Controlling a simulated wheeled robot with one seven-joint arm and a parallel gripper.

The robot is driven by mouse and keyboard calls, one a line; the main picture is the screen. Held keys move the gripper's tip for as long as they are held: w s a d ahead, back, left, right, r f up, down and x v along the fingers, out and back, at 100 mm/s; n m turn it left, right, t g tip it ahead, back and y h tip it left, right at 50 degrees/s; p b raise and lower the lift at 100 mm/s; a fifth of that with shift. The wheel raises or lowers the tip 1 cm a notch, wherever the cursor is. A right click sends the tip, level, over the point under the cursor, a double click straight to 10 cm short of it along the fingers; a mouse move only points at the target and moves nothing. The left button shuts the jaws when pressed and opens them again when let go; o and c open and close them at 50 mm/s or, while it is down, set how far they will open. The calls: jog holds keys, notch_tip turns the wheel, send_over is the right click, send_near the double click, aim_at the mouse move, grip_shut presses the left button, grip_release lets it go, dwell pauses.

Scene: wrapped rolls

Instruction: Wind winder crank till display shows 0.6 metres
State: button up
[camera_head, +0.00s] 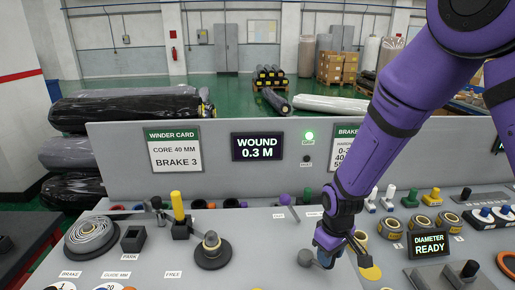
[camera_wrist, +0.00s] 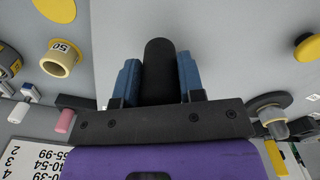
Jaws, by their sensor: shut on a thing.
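The display (camera_head: 258,147) on the grey back panel reads "WOUND 0.3 M". My gripper (camera_head: 328,257) reaches down over the console right of centre, beside a grey rounded part (camera_head: 306,258) at its left. In the wrist view, my gripper's blue fingers (camera_wrist: 158,82) are closed on both sides of a black upright handle (camera_wrist: 159,70), which I take to be the winder crank's grip.
A lit green lamp (camera_head: 309,136) is right of the display. A winder card (camera_head: 172,149) reads core 40 mm, brake 3.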

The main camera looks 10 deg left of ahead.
jog(key=shift+w+d, duration=0.15)
jog(key=shift+w, duration=0.65)
jog(key=shift+w+d, duration=0.1)
jog(key=shift+w, duration=0.7)
jog(key=shift+w+a, duration=0.2)
jog(key=shift+w, duration=0.9)
jog(key=shift+w+a, duration=0.7)
jog(key=shift+w, duration=0.3)
jog(key=shift+w+a, duration=0.4)
jog(key=shift+a, duration=0.3)
jog(key=shift+w+a, duration=0.4)
jog(key=shift+a, duration=0.3)
jog(key=shift+w+a, duration=0.15)
jog(key=shift+a, duration=0.85)
jog(key=shift+s+a, duration=0.25)
jog(key=shift+a, duration=0.95)
jog(key=shift+s+a, duration=0.75)
jog(key=shift+a, duration=0.25)
jog(key=shift+s+a, duration=0.35)
jog(key=shift+s, duration=0.2)
jog(key=shift+s+a, duration=0.35)
jog(key=shift+s, duration=0.2)
jog(key=shift+s+a, duration=0.2)
jog(key=shift+s, duration=1)
jog(key=shift+s+d, duration=0.2)
jog(key=shift+s, duration=0.45)
jog(key=shift+s+d, duration=0.15)
jog(key=shift+s, duration=0.5)
jog(key=o, duration=1.5)
